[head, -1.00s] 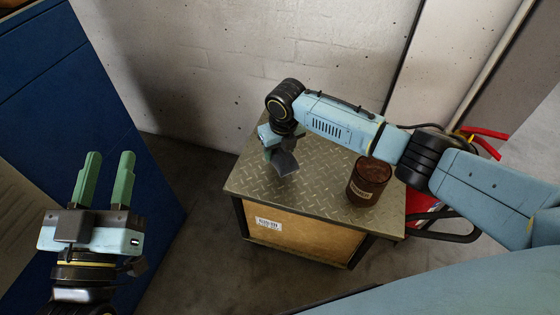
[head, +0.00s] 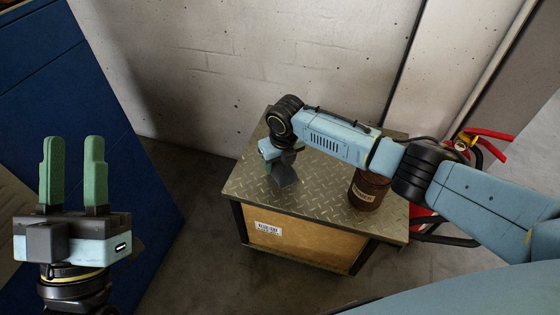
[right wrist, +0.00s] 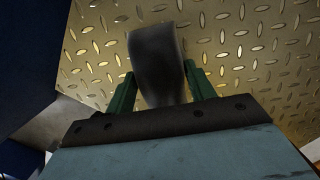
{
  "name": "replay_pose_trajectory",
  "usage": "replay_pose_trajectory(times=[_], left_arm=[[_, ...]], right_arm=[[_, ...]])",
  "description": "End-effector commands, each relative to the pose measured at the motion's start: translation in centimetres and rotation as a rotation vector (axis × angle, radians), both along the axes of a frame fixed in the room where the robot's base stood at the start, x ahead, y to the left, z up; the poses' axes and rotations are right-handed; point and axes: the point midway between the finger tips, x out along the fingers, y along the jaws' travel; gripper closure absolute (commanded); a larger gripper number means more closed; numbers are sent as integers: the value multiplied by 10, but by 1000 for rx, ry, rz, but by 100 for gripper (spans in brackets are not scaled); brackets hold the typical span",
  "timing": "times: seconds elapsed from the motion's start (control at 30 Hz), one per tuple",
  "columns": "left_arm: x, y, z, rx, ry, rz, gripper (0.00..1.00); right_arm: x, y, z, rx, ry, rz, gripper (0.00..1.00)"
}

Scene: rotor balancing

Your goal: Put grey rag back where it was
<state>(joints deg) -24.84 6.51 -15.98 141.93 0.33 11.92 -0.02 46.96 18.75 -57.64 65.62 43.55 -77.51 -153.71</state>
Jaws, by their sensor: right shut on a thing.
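The grey rag (head: 285,174) hangs from my right gripper (head: 272,163) over the left part of a metal-topped box (head: 315,195). In the right wrist view the rag (right wrist: 158,60) is between the two green fingers of the right gripper (right wrist: 160,88), with the diamond-plate top (right wrist: 240,45) behind it. I cannot tell whether the rag's lower end touches the plate. My left gripper (head: 73,172) is open and empty at the left, with its green fingers pointing up and well apart.
A brown labelled can (head: 367,190) stands on the right part of the box top, close under my right arm. A red fire extinguisher (head: 425,215) is behind the box at the right. A blue cabinet (head: 100,130) stands left. The plate's front middle is clear.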

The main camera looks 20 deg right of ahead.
Motion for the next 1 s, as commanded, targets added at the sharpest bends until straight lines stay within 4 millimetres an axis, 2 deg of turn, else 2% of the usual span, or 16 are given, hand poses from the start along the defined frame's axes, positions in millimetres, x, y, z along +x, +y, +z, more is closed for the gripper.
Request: replay_pose_trajectory(times=[0.03,0.2,0.53,0.77,0.87,1.0], left_arm=[[0,0,0,-2,-7,0,64],[0,0,0,-2,-6,0,64],[0,0,1,0,-1,0,64],[10,-3,-9,44,150,-2,64],[16,-4,-18,73,247,-1,64],[25,-2,-44,122,398,11,64]], right_arm=[[0,0,-2,0,1,0,45],[0,0,-1,0,1,0,24],[0,0,2,0,0,0,24],[-3,-1,25,0,-1,0,24],[-5,-1,39,1,-1,1,24],[-7,-1,49,0,0,1,24]])
